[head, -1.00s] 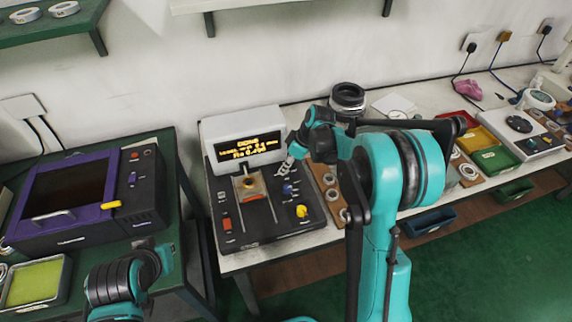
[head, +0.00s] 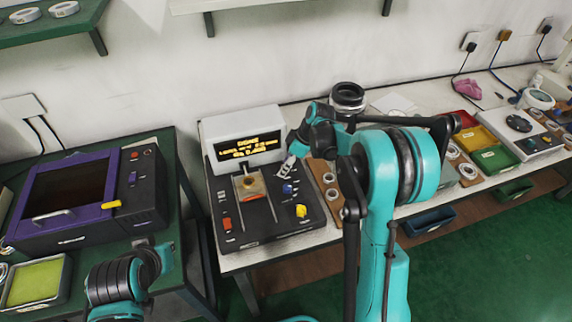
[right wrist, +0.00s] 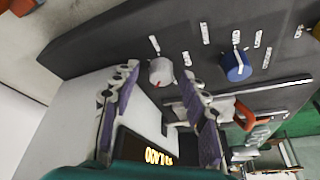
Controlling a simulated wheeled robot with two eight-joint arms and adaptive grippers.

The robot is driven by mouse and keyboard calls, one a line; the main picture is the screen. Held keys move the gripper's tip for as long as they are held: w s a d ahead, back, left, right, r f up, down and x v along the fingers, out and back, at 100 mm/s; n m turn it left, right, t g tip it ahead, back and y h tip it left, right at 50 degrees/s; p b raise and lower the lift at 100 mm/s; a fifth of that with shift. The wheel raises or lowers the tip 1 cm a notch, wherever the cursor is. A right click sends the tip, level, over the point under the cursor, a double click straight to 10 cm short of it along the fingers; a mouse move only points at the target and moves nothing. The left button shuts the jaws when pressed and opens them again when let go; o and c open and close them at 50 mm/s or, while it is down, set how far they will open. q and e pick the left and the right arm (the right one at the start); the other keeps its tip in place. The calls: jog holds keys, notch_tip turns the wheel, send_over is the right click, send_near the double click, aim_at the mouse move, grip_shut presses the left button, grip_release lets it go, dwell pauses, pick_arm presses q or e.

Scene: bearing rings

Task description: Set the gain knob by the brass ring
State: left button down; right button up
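The instrument has a black sloped panel (head: 262,228) and a lit display (head: 250,147) with yellow text too small to read surely. My right gripper (head: 284,170) is over the panel's upper right part. In the right wrist view my right gripper (right wrist: 159,76) is open, with a pale grey knob (right wrist: 161,71) with a red mark between its fingertips; contact cannot be told. A blue knob (head: 288,189) sits beside it, also in the right wrist view (right wrist: 236,66). A yellow knob (head: 301,211) is lower right. A brass-coloured piece (head: 250,186) lies on the panel's stage; its ring shape is unclear. My left gripper is not in view.
An orange switch (head: 227,224) is at the panel's lower left. A wooden strip with rings (head: 331,193) stands right of the panel, near my right arm. A purple-framed device (head: 70,195) is on the left bench. Red, yellow and green bins (head: 494,158) stand further right.

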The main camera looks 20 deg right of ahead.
jog(key=v, duration=1.2)
dwell(0.3)
jog(key=s+a+r+m+t+h, duration=0.1)
jog(key=s+a+r+m, duration=0.15)
jog(key=s, duration=0.35)
jog(key=s+a+r+m+t+h, duration=0.1)
jog(key=s+r+m, duration=0.15)
jog(key=s, duration=0.45)
jog(key=s+f+m+t+h, duration=0.1)
jog(key=s+f+m, duration=0.1)
jog(key=s, duration=0.3)
jog(key=s+f+m+t+h, duration=0.1)
jog(key=s+f+m+t, duration=0.1)
jog(key=s, duration=0.4)
jog(key=shift+a+f+m, duration=0.3)
jog(key=shift+f+m, duration=0.15)
jog(key=shift+m, duration=0.85)
jog(key=shift+s, duration=0.15)
